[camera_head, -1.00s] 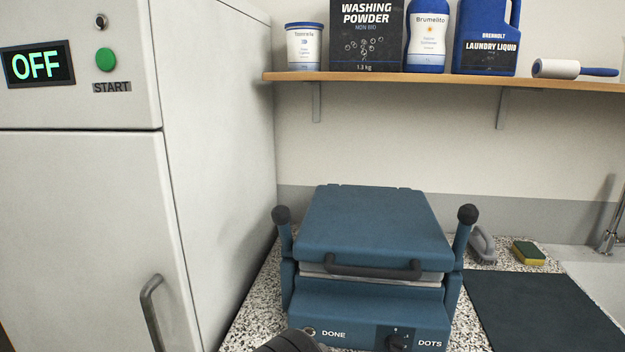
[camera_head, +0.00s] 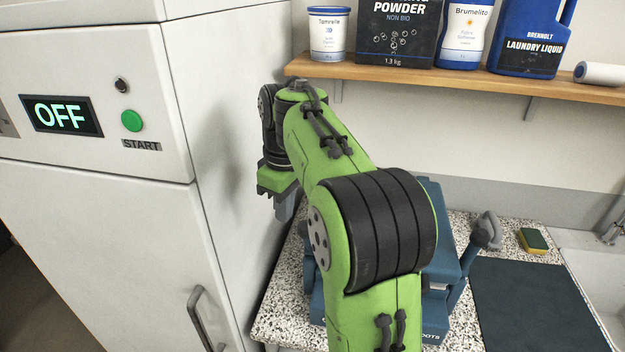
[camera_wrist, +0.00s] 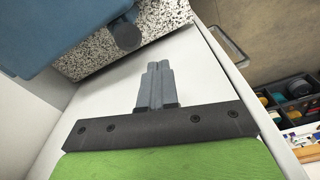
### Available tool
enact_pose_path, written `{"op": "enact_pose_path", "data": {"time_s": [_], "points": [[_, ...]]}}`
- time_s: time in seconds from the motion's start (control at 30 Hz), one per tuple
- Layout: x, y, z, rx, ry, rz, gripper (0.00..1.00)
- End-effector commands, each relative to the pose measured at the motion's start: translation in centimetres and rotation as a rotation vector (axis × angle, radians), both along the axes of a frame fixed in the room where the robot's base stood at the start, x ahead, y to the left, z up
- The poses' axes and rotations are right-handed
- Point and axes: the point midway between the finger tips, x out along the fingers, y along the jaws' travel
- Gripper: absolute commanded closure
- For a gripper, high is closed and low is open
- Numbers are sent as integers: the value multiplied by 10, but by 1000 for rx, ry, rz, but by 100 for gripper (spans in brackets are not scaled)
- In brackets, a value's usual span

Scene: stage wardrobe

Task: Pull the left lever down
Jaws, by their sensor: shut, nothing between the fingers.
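The blue press (camera_head: 450,262) stands on the speckled counter, largely hidden behind my green arm in the head view. Its right lever (camera_head: 481,240) is upright with a dark knob. The left lever is mostly hidden by my arm in the head view. In the wrist view, a lever's black knob (camera_wrist: 126,36) shows beside the blue press body (camera_wrist: 50,30). My gripper (camera_head: 284,214) is shut and empty, pointing down at the press's left side near the white cabinet. In the wrist view, its fingertips (camera_wrist: 157,68) are close to the knob but apart from it.
The white cabinet (camera_head: 235,110) with an OFF display (camera_head: 62,115) stands close to the left of my gripper. A wooden shelf (camera_head: 480,84) with laundry products runs above. A dark mat (camera_head: 530,305), sponge (camera_head: 532,240) and sink lie at the right.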

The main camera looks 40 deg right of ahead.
Motion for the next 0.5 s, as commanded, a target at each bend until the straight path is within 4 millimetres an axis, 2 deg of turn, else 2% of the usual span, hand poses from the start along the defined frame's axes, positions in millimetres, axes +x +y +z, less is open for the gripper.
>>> {"op": "enact_pose_path", "data": {"time_s": [0.03, 0.2, 0.3, 0.4, 0.5], "points": [[11, -16, 24, 16, 24, 19, 100], [36, -68, 47, 76, 86, 105, 100], [43, -97, 55, 116, 111, 150, 100], [45, -118, 56, 148, 126, 184, 100], [44, -129, 53, 165, 131, 204, 100]]}}
